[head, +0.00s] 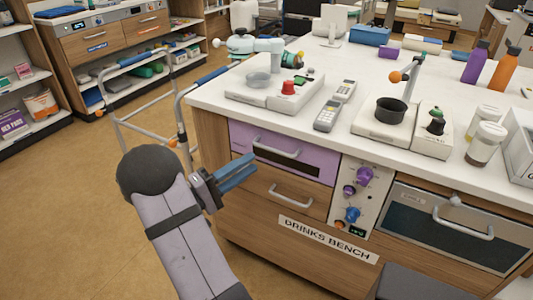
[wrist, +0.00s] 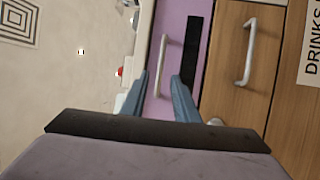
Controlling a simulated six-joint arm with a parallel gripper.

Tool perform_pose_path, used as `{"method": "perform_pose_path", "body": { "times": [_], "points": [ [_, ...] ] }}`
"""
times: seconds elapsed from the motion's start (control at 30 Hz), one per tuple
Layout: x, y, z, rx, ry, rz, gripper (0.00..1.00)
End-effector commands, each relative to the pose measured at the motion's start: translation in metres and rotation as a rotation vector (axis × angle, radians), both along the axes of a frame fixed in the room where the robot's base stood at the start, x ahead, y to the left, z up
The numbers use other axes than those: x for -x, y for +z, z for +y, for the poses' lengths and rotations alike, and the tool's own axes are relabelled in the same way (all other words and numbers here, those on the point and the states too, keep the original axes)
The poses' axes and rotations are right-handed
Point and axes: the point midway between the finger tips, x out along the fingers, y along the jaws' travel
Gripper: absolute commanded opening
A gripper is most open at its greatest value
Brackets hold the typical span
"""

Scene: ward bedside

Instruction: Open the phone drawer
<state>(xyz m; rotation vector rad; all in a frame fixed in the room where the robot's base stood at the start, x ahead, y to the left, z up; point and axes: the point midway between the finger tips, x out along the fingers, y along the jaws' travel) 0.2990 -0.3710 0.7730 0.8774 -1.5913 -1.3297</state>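The bench front has a purple drawer (head: 285,153) with a pale bar handle (head: 290,148) and a dark strip. A wooden drawer (head: 285,189) with its own bar handle (head: 291,195) is below it. Both look shut. No phone label is readable on either. My gripper (head: 252,166) is in front of the bench's left part, its blue fingers pointing at the drawers. In the wrist view my gripper (wrist: 160,76) is open and empty, with the purple drawer's handle (wrist: 162,65) ahead, lined up between the fingertips. I cannot tell whether the fingers reach around it.
A knob panel (head: 354,195) and an oven-like unit (head: 460,228) are right of the drawers. A handset (head: 326,115), a red-knobbed scale-like device (head: 275,95) and a pot (head: 391,109) stand on the white top (head: 220,88). A walking frame (head: 145,130) stands left. Floor in front is clear.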

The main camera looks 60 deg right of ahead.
Motion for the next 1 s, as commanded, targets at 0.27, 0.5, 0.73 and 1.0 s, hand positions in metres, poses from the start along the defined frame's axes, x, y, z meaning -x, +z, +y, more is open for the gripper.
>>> {"method": "perform_pose_path", "body": {
  "times": [0.27, 0.5, 0.73, 1.0],
  "points": [
    [0.003, 0.000, -0.005, 0.003, 0.000, -0.014, 0.28],
    [0.014, 0.005, -0.030, 0.001, -0.002, -0.014, 0.28],
    [0.024, 0.010, -0.055, 0.001, -0.001, -0.013, 0.28],
    [0.029, 0.012, -0.066, 0.001, 0.001, -0.012, 0.28]
  ]
}}
